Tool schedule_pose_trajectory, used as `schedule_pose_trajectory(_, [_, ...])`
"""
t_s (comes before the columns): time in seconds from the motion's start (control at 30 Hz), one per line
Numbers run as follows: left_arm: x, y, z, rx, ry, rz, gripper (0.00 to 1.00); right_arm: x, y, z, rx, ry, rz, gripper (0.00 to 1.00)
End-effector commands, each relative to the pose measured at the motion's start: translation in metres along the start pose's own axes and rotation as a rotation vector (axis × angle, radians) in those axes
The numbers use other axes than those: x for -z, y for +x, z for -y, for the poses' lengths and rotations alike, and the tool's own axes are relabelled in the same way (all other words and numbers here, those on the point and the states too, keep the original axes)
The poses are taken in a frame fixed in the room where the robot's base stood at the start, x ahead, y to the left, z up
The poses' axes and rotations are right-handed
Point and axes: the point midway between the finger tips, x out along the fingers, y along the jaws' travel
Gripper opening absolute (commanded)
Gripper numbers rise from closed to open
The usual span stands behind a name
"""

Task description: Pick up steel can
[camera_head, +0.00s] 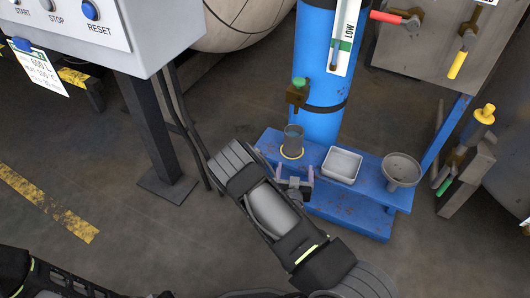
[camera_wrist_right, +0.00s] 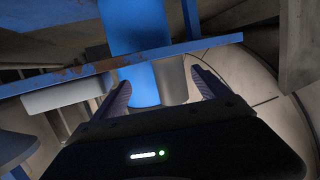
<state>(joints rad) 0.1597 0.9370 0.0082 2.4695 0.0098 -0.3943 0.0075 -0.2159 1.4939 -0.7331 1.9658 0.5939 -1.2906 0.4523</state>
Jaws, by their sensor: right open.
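The steel can (camera_head: 293,139) is a small grey cylinder. It stands upright at a yellow ring on the blue shelf, in front of the blue column and below a green-topped valve. My right gripper (camera_head: 294,174) is open and just on the near side of the can, with its fingers pointing toward the shelf. In the right wrist view, which looks upside down, the can (camera_wrist_right: 173,80) shows beyond and between the two open fingers (camera_wrist_right: 160,84), nearer the right one. It does not look gripped. My left gripper is out of view; only dark arm parts show at lower left.
A white tray (camera_head: 342,165) and a grey bowl (camera_head: 402,170) stand right of the can on the blue shelf (camera_head: 375,188). The blue column (camera_head: 318,70) rises behind. A control box (camera_head: 100,35) on a post is at upper left. The floor at left is clear.

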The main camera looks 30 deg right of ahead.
Motion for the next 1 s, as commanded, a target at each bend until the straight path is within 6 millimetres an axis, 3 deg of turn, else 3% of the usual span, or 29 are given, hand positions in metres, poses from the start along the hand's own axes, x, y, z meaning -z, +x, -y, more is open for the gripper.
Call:
schedule_pose_trajectory(0.03, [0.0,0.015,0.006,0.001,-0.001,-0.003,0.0,-0.005,0.008,0.002,0.011,-0.005,-0.043,0.86])
schedule_pose_trajectory(0.23, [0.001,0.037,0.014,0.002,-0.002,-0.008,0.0,0.011,0.024,0.013,0.054,-0.003,-0.186,0.86])
schedule_pose_trajectory(0.4, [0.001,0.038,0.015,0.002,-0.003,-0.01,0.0,0.021,0.026,0.017,0.067,0.0,-0.228,0.86])
schedule_pose_trajectory(0.67, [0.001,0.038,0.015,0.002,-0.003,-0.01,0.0,0.021,0.027,0.016,0.066,0.0,-0.226,0.86])
schedule_pose_trajectory(1.0, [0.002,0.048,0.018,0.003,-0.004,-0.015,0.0,0.026,0.052,0.017,0.065,0.0,-0.225,0.86])
